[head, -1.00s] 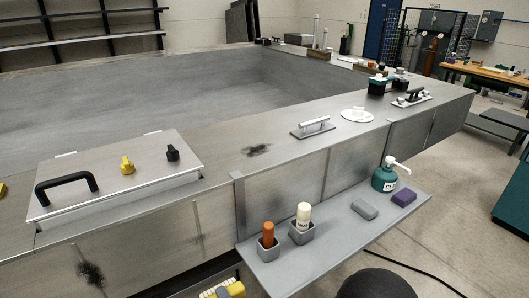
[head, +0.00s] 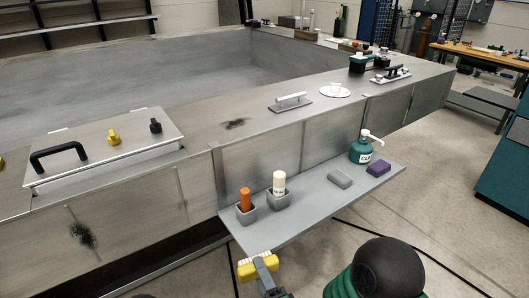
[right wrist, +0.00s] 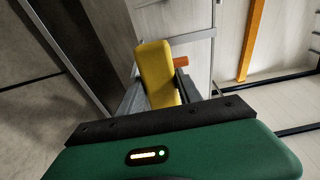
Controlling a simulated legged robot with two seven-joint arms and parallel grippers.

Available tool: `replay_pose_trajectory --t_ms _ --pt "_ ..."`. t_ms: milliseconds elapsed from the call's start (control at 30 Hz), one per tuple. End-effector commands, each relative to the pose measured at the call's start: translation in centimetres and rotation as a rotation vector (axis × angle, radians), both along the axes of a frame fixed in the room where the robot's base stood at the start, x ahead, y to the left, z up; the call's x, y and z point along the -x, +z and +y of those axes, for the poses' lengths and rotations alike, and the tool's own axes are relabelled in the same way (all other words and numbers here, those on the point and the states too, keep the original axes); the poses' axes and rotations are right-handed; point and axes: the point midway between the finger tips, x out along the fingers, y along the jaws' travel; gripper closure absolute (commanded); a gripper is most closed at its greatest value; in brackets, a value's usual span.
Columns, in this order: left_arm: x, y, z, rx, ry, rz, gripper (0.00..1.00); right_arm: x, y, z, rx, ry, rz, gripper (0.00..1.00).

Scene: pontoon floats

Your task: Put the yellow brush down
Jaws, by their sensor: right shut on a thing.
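The yellow brush (head: 247,267) is in the lower middle of the head view, with pale bristles along its side. My right gripper (head: 266,265) is shut on it and holds it in the air, in front of the near left corner of the grey shelf (head: 310,212). In the right wrist view the yellow brush (right wrist: 157,72) stands up between the gripper fingers (right wrist: 165,95). My left gripper does not show.
On the shelf stand an orange stick (head: 244,198) and a white stick (head: 279,183) in grey cups, a grey block (head: 340,179), a purple block (head: 378,168) and a green pump bottle (head: 362,150). The shelf's front middle is bare.

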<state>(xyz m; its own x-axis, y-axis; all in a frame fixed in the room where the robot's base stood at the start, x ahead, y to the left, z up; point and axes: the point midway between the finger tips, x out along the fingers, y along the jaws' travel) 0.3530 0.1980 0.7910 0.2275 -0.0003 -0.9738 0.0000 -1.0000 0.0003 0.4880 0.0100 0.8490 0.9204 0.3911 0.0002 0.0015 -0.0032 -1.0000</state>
Motion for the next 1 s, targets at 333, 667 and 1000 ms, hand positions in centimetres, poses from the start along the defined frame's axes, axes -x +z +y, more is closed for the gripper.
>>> replay_pose_trajectory --t_ms 333,667,1000 --pt "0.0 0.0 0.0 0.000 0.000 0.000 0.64 -2.7 -3.7 -11.8 0.001 -0.230 0.004 0.91" --pt "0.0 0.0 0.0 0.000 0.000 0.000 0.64 -2.4 -6.1 -20.0 -0.001 -0.389 0.002 0.91" --pt "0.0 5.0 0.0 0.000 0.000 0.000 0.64 -2.2 -1.4 -20.8 -0.004 -0.404 0.006 0.91"
